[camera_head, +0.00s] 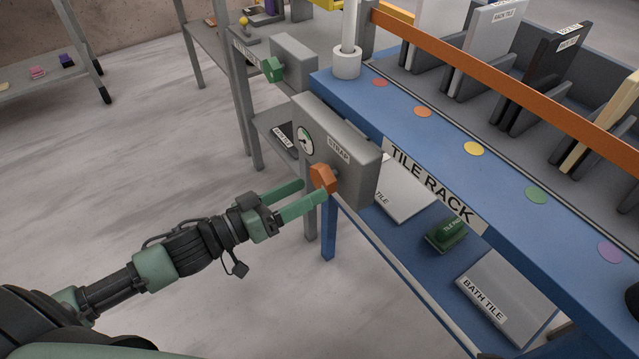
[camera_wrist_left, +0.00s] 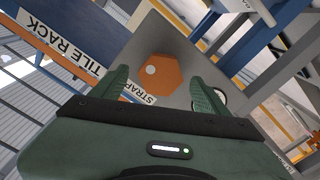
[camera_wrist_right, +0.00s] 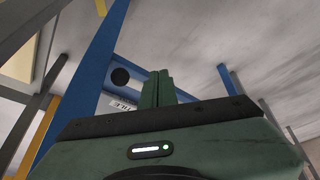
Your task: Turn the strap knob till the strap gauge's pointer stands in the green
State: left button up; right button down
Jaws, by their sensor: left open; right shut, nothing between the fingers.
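The orange six-sided strap knob (camera_head: 322,178) sits on the front of a grey box labelled STRAP (camera_head: 345,160). The strap gauge (camera_head: 306,140), a round white dial with some green, is on the same face, up and left of the knob. Its pointer is too small to read against the green. My left gripper (camera_head: 314,190) is open, its fingers spread on either side of the knob. In the left wrist view the knob (camera_wrist_left: 160,75) shows between the fingertips with gaps, and a finger partly covers the gauge. My right gripper (camera_wrist_right: 157,75) is shut and empty, pointing at blue framework.
The blue tile rack (camera_head: 400,105) stands right of the box, with an orange rail (camera_head: 500,75) and upright tiles. Its lower shelf holds a bath tile (camera_head: 508,300) and a green block (camera_head: 446,236). Another grey box with a green knob (camera_head: 272,69) stands behind.

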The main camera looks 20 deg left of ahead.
aim_at(319, 185)
pick_arm(q)
jog(key=shift+b+x, duration=0.3)
jog(key=shift+x, duration=2.1)
pick_arm(e)
jog(key=shift+w+a+r+t+y, duration=0.1)
jog(key=shift+w+a+r+t, duration=0.2)
jog(key=shift+w, duration=0.4)
jog(key=shift+w+a+r+t+y, duration=0.15)
jog(key=shift+w+t, duration=0.3)
jog(key=shift+w, duration=0.25)
jog(key=shift+w+a+r+t+y, duration=0.1)
jog(key=shift+w+a+r+t, duration=0.2)
jog(key=shift+w, duration=0.4)
jog(key=shift+d+f, duration=0.1)
